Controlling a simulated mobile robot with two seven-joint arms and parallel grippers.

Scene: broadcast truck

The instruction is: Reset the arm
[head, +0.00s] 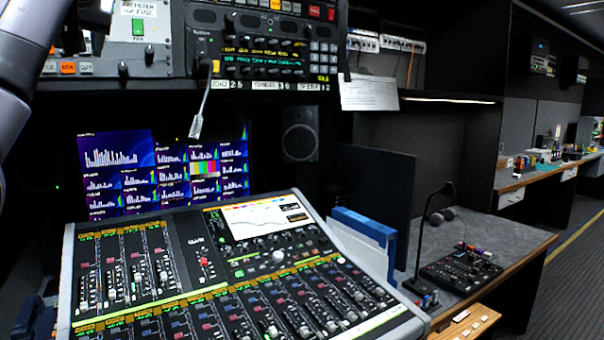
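A pale grey link of my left arm (30,50) fills the upper left corner. Its gripper lies outside the picture. My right arm and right gripper do not show. No object is seen in the hold of either gripper.
A large mixing console (190,247) fills the lower middle. Blue and white binders (362,226) stand beside the console. A gooseneck lamp or microphone (424,226) rises from the grey desk (497,236). Floor is clear at far right.

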